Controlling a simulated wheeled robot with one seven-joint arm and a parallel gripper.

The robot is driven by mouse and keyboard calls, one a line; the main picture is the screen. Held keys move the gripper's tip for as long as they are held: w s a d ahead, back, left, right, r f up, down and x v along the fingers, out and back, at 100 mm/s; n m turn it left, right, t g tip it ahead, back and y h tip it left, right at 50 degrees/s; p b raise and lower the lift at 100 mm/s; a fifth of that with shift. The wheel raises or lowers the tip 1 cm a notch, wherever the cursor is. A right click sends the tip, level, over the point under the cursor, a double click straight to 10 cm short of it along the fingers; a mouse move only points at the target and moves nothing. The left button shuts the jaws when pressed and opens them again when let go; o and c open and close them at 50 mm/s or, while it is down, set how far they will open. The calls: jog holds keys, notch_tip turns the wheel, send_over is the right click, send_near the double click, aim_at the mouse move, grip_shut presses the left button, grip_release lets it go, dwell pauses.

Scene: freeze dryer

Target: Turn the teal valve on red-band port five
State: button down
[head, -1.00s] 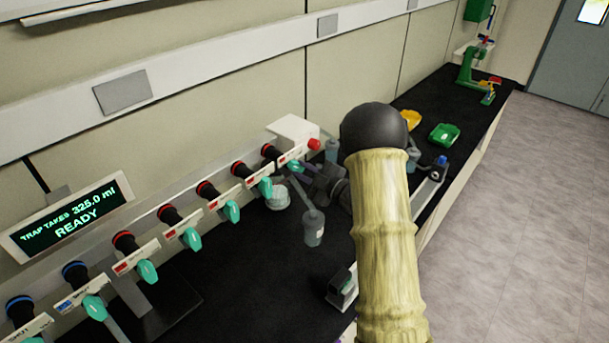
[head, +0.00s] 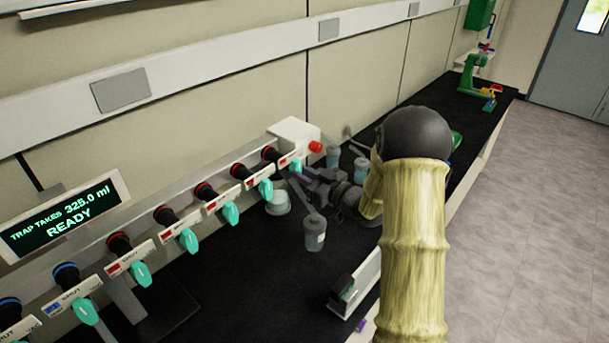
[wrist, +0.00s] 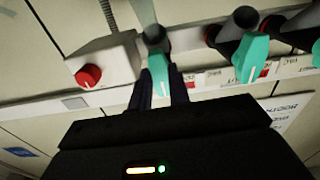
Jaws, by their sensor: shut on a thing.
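A row of ports with teal valve handles runs along the rail, with red bands on most and blue bands at the left. The last red-band port (head: 270,153) is at the right end. Its teal valve (head: 297,166) shows partly behind my gripper (head: 293,180). In the wrist view, that teal valve (wrist: 159,76) sits between the two dark fingers of my gripper (wrist: 159,90), which is shut on it. The neighbouring teal valve (wrist: 251,58) stands apart to the right of the fingers. The handle's lower tip is near the gripper body.
A white box with a red knob (head: 315,147) stands beside the last port; the knob also shows in the wrist view (wrist: 88,76). Flasks (head: 314,232) hang or stand close below my gripper. A display (head: 66,215) reads READY. The floor at right is clear.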

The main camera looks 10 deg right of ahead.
jog(key=shift+f, duration=0.1)
dwell(0.4)
jog(key=c, duration=1.3)
grip_release()
